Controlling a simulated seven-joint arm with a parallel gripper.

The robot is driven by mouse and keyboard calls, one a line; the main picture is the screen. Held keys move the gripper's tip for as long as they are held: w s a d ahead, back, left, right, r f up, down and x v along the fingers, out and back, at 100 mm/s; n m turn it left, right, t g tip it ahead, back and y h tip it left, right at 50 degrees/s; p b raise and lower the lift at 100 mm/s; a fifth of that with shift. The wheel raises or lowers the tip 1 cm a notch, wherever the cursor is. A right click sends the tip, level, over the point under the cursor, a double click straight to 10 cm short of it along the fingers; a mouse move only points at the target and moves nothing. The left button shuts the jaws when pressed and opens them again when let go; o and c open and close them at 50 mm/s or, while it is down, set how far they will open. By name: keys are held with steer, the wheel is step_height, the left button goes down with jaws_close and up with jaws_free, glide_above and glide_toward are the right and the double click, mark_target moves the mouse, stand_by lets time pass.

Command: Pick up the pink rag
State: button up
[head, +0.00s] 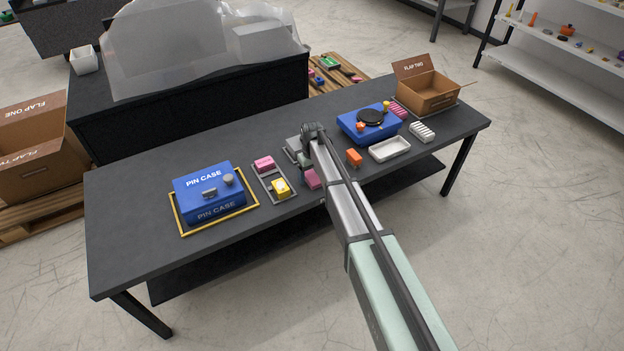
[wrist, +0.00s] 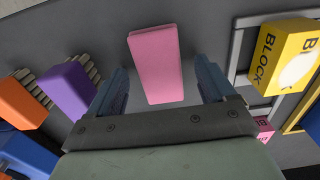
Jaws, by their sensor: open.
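The pink rag (wrist: 155,58) is a smooth, block-like pink piece lying on the dark table in the wrist view. My gripper (wrist: 161,70) is open, with one finger on each side of the rag and a gap to both. I cannot tell how high the fingers are above the table. In the head view a pink piece (head: 312,180), likely the same rag, shows beside my arm near the front edge; my fingertips are hidden there.
A yellow block (wrist: 285,55) and a second pink piece (head: 264,163) sit in a grey tray, left in the head view. A purple piece (wrist: 68,90) and an orange piece (wrist: 20,103) lie on the other side. The blue pin case (head: 205,190) stands further left.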

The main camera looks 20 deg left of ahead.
mark_target(312, 176)
steer(key=c, duration=1.1)
steer(key=shift+r, duration=0.15)
step_height(312, 176, up, 10)
steer(key=shift+f, duration=0.1)
